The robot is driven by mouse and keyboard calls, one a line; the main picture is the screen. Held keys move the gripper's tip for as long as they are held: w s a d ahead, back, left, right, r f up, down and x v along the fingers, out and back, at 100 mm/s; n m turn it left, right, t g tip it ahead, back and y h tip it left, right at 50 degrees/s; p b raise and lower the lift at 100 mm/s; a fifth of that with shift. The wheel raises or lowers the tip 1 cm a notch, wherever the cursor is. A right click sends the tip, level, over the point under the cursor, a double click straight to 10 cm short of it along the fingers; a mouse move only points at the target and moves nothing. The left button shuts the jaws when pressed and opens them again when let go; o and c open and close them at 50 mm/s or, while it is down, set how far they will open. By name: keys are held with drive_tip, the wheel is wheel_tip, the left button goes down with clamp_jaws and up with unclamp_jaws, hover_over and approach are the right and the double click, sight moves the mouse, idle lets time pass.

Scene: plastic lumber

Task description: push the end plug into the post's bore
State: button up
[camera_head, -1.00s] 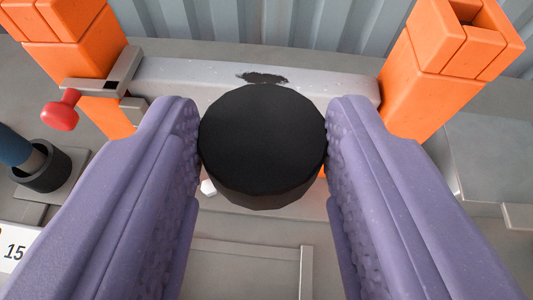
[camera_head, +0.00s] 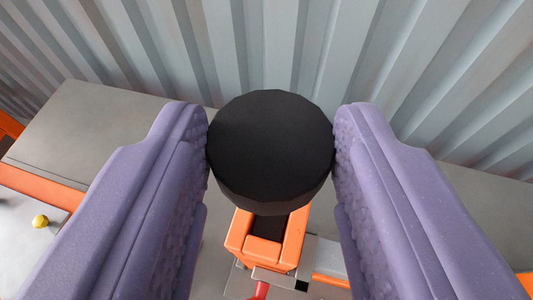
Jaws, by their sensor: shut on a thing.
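My gripper (camera_head: 270,150), with two purple textured fingers, is shut on the black round end plug (camera_head: 270,145). The plug's broad dark face is toward the camera. Below it in the picture stands an orange post (camera_head: 238,245) with a dark opening (camera_head: 267,228) in its top. The plug overlaps the far part of the post's top in the view and hides it. I cannot tell how far the plug is from the opening.
A grey corrugated wall (camera_head: 270,45) fills the back. A grey surface (camera_head: 95,130) lies at the left, with an orange bar (camera_head: 40,188) and a small yellow piece (camera_head: 40,221) near it. A red handle (camera_head: 261,290) and grey clamp part (camera_head: 275,276) sit at the post.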

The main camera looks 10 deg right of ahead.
drive_tip(key=shift+f+b, duration=0.1)
drive_tip(key=shift+b, duration=0.35)
drive_tip(key=b, duration=0.6)
hover_over(269, 255)
wheel_tip(269, 255, down, 6)
drive_tip(key=shift+w+r, duration=0.1)
drive_tip(key=shift+r, duration=0.1)
drive_tip(key=shift+b, duration=0.8)
idle(1.0)
drive_tip(key=shift+f+b, duration=1.1)
drive_tip(key=shift+b, duration=0.1)
drive_tip(key=o, duration=1.1)
